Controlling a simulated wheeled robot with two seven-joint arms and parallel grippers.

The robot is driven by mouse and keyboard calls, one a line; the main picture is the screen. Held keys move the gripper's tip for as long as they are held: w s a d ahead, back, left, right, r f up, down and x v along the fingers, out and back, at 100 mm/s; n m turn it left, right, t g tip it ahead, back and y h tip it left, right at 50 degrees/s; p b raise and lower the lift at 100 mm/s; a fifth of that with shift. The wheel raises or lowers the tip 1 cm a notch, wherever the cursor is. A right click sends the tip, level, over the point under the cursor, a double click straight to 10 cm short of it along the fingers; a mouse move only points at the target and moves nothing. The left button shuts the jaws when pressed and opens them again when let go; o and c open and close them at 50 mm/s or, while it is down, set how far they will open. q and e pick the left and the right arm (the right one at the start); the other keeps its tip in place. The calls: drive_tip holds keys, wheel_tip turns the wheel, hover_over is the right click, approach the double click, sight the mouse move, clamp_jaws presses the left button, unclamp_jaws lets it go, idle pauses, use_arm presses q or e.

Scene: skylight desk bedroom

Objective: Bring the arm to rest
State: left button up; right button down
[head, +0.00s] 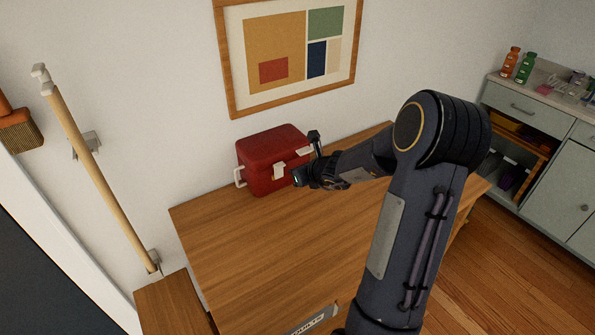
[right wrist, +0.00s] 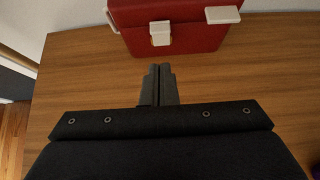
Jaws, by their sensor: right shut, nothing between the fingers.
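My right arm reaches in from the lower right of the head view, bent at a high elbow. My right gripper (head: 306,158) is in front of the red box on the wooden desk. In the right wrist view the two dark fingers (right wrist: 158,84) are together with nothing between them. They point toward the box, with a strip of bare desk top showing between fingertips and box. My left gripper is in neither view.
The red box (head: 262,160) with white latches stands at the back of the wooden desk (head: 250,245); it also shows in the right wrist view (right wrist: 185,38). A framed picture (head: 290,50) hangs above. A wooden pole (head: 105,185) leans left. A grey cabinet (head: 560,170) with bottles stands right.

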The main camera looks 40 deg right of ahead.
idle(0.3)
drive_tip(key=s+a+r+n+y, duration=0.3)
drive_tip(key=s+a+r+n, duration=0.1)
drive_tip(key=a+r+n, duration=0.4)
drive_tip(key=s+a+r+n+y, duration=0.35)
drive_tip(key=a+r+n, duration=0.25)
drive_tip(key=a+n, duration=0.4)
drive_tip(key=s+a+n+g+y, duration=0.1)
drive_tip(key=s+a+n+g, duration=0.1)
drive_tip(key=s+a+n, duration=0.65)
drive_tip(key=s+d+f+n+g+h, duration=0.1)
drive_tip(key=s+f+n, duration=0.2)
drive_tip(key=s, duration=0.3)
drive_tip(key=s+f+n+g+h, duration=0.1)
drive_tip(key=s+f+n, duration=0.2)
drive_tip(key=s+n, duration=0.3)
drive_tip(key=shift+d+g, duration=0.35)
drive_tip(key=shift+g, duration=0.05)
